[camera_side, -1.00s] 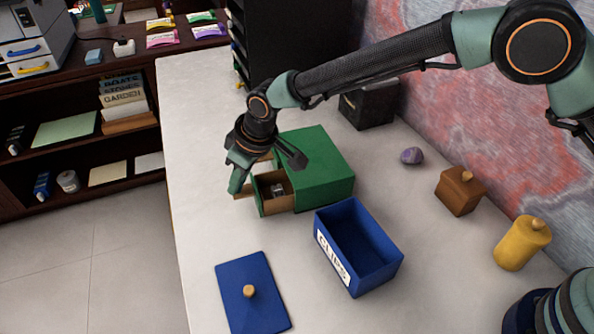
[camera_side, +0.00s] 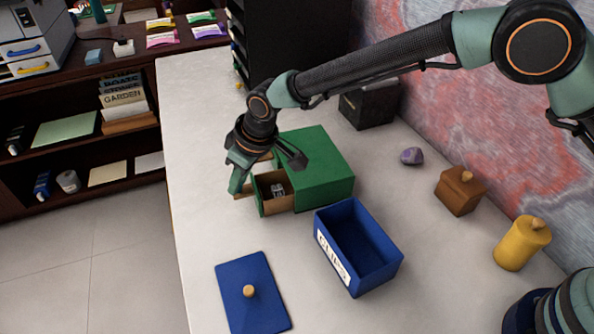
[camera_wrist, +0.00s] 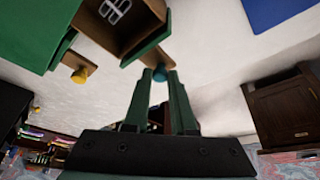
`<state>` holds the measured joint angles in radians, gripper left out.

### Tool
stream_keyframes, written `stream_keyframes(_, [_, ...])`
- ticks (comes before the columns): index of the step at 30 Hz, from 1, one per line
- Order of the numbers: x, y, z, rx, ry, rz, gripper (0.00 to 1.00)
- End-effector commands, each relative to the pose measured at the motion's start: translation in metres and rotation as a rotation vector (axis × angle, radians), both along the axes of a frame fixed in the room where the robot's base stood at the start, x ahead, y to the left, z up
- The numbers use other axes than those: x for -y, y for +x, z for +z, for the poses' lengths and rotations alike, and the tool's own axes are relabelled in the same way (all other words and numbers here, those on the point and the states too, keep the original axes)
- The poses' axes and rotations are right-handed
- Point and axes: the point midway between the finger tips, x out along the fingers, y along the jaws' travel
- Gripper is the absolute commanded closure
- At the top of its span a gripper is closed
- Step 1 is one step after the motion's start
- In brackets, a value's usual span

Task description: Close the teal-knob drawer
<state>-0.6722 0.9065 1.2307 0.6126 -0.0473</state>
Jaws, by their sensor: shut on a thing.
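The green drawer cabinet (camera_side: 322,165) stands on the pale desk. Its near drawer (camera_side: 271,203) is pulled out, with a small grey-white item (camera_side: 278,190) inside; the drawer's inside also shows in the wrist view (camera_wrist: 130,40). The teal knob (camera_wrist: 160,73) sits between my fingertips just off the drawer's green front edge. My gripper (camera_wrist: 160,77) is shut on the teal knob. In the side view my gripper (camera_side: 240,175) is at the drawer's front and hides the knob. A yellow knob (camera_wrist: 79,75) belongs to the neighbouring drawer.
An open blue box (camera_side: 360,250) labelled CLIPS stands right of the drawer, close to the cabinet. A blue lid (camera_side: 252,295) lies in front. A purple stone (camera_side: 412,156), a brown box (camera_side: 460,192) and a yellow jar (camera_side: 522,243) stand to the right.

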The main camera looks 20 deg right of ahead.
Motion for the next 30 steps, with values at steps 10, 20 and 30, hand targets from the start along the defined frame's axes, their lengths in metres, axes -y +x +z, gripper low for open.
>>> stream_keyframes(10, [0.0,0.0,0.001,0.001,0.0,0.001,1.0])
stream_keyframes(20, [0.04,-0.001,0.001,0.01,-0.014,-0.01,1.0])
stream_keyframes(30, [0.079,-0.003,0.001,0.019,-0.031,-0.017,1.0])
